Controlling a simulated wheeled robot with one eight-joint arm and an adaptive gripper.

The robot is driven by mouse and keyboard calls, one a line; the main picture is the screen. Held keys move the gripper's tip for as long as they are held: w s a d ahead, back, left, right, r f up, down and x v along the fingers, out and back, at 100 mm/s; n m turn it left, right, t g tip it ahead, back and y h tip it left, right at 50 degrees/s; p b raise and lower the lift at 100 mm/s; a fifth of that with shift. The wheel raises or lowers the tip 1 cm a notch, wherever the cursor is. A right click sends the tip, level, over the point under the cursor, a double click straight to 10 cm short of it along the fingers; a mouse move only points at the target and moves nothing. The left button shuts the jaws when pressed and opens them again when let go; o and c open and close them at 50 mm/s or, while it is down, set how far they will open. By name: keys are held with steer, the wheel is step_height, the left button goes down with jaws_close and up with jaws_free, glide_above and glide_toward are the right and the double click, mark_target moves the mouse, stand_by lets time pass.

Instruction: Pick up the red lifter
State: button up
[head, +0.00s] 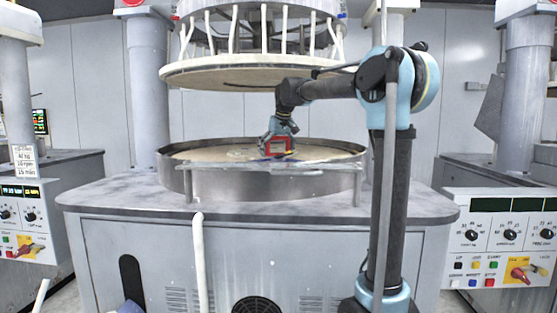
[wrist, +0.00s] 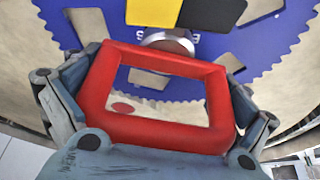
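The red lifter (head: 276,150) is a red rectangular frame with an open middle, low over the round platen (head: 200,154) in the head view. In the wrist view the lifter (wrist: 165,133) fills the middle of the picture, close to the camera. My gripper (wrist: 160,78) has one finger against each side of the frame and appears shut on it. My gripper also shows in the head view (head: 277,138). A blue toothed disc (wrist: 270,42) lies beyond the frame. I cannot tell whether the lifter touches the disc or platen.
A metal rim wall (head: 215,183) surrounds the platen. The large upper plate (head: 240,75) hangs above my gripper. A silver round piece (wrist: 167,40) and a yellow-and-black piece (wrist: 185,12) show beyond the lifter. Columns and control panels (head: 505,237) stand at the sides.

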steer(key=shift+c, duration=1.2)
